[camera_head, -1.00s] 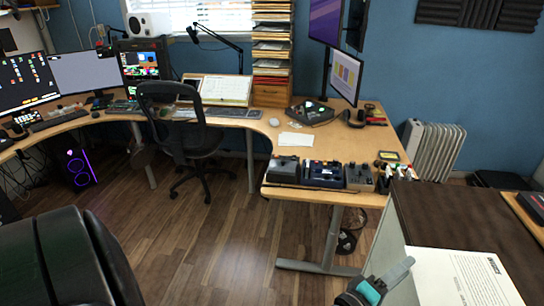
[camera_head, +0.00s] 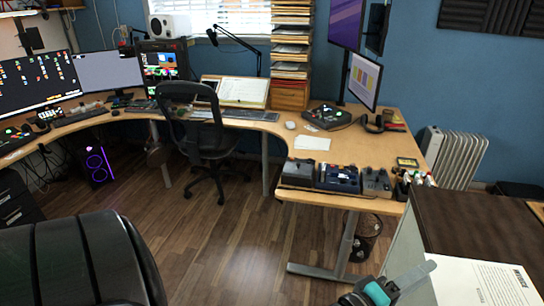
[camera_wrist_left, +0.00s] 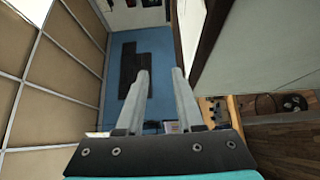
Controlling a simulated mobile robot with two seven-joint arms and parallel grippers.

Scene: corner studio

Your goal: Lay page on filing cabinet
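A white page (camera_head: 482,283) with printed text shows at the lower right of the head view. It lies over the near part of the dark brown top of the filing cabinet (camera_head: 462,222). Its near end is cut off by the frame, and I cannot tell if all of it rests flat. My left gripper (camera_head: 425,272), with a teal body, is at the page's left edge; I cannot tell if it touches. In the left wrist view its two grey fingers (camera_wrist_left: 161,75) stand apart with nothing visible between them. My right gripper is not in view.
A wooden desk (camera_head: 375,145) with several devices stands behind and left of the cabinet. A wire bin (camera_head: 366,238) is under it. A white radiator (camera_head: 458,158) stands by the blue wall. A black chair (camera_head: 70,265) is at the lower left. Wood floor (camera_head: 230,250) is open between.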

